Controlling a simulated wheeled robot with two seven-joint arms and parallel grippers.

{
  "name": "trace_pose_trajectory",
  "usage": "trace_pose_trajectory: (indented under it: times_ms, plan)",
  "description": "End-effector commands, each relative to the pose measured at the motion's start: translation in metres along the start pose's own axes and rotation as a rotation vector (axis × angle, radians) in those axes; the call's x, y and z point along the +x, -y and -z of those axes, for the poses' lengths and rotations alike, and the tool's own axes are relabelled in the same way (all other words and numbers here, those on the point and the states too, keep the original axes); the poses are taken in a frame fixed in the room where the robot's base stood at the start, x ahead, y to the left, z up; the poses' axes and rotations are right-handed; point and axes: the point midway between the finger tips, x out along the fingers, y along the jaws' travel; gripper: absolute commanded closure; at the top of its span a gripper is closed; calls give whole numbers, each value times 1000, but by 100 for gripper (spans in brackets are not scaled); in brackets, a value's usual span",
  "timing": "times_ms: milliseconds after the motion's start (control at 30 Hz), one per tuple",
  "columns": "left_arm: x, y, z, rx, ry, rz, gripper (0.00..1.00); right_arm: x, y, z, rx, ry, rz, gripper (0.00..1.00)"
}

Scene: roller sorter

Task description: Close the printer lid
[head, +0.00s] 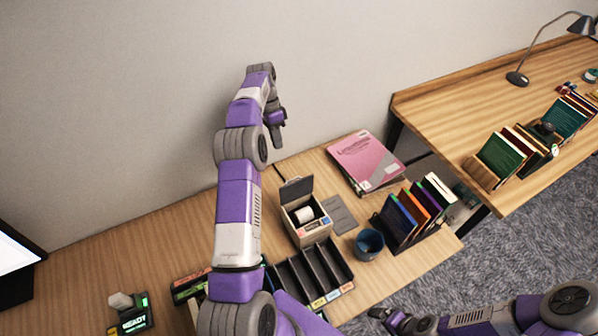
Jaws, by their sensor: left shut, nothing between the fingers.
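The printer (302,228) is a pale box on the wooden desk, with a white paper roll (304,215) visible inside. Its dark grey lid (296,190) stands raised at the back edge, so the printer is open. My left gripper (279,142) hangs pointing down, above and behind the lid in the picture, apart from it. It is shut and empty. My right gripper (382,314) is low at the bottom edge, far from the printer; its fingers are too small and dark to read.
A black divided tray (314,278) stands in front of the printer. To its right are a grey pad (339,214), a blue cup (369,243) and a book rack (399,222). A pink magazine (366,160) lies behind. My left arm covers the desk left of the printer.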

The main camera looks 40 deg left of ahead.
Motion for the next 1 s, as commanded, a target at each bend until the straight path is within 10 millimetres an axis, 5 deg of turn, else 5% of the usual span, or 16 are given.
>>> trace_pose_trajectory:
  times_ms: [367,800,1000]
  plan:
    - [27,4,0,0,0,-1,100,12,-5,1,0,-1,0,6]
    - [113,2,0,0,4,-4,100,10,-4,1,0,-1,0,6]
    - [117,-18,0,2,0,0,100,6,-2,1,0,-1,0,6]
